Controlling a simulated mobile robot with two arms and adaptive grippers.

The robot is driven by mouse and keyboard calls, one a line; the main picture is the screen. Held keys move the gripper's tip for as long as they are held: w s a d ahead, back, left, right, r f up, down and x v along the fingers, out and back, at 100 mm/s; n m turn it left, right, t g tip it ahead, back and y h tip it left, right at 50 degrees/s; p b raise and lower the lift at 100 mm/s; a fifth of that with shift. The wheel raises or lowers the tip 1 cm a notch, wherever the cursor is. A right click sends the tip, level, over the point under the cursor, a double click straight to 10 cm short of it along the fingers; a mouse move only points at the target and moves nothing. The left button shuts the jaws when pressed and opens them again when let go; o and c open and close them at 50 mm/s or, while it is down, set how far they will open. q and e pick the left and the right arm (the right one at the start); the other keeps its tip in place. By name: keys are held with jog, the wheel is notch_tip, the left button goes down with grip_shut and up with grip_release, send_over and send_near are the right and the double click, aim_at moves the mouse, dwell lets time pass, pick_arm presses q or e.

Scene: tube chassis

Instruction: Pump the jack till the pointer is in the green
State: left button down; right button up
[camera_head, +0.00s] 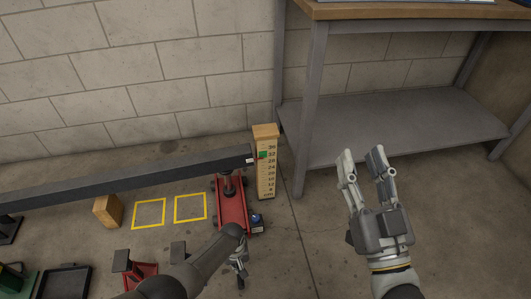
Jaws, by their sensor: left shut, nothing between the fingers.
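The red jack (231,207) stands on the floor under the end of a long dark beam (140,179). Its lifting post appears to reach up to the beam. A wooden scale post (265,180) with numbers stands just right of the beam end. My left gripper (241,281) is shut and empty, low in front of the jack, partly behind my arm. My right gripper (361,156) is open and empty, right of the scale post.
A grey bench with a wooden top (420,10) and lower shelf (420,120) stands at right. Two yellow floor squares (149,228) and a wooden block (107,211) lie left of the jack. Red stands (140,275) and a black tray (67,282) are at lower left.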

pick_arm(q)
notch_tip(320, 180, up, 2)
jog(key=shift+p, duration=0.95)
jog(key=shift+r+p, duration=0.85)
jog(key=shift+r, duration=0.05)
pick_arm(e)
notch_tip(320, 180, down, 15)
jog(key=s+d+g+h, duration=0.3)
jog(key=g, duration=0.6)
pick_arm(q)
notch_tip(320, 180, up, 2)
jog(key=shift+r+p, duration=0.15)
jog(key=shift+p, duration=1.05)
pick_arm(e)
jog(key=s+d+f+g+h+p, duration=0.1)
jog(key=s+d+f+g, duration=0.1)
jog(key=s+f+g, duration=0.3)
jog(key=s+d+f+g+h+p, duration=0.15)
jog(key=s+g, duration=0.25)
jog(key=s, duration=0.4)
pick_arm(q)
notch_tip(320, 180, up, 5)
jog(key=p, duration=0.2)
jog(key=shift+p, duration=0.3)
pick_arm(e)
jog(key=s+x, duration=0.1)
jog(key=x, duration=0.7)
jog(key=shift+d+f+m, duration=0.4)
jog(key=shift+w, duration=0.15)
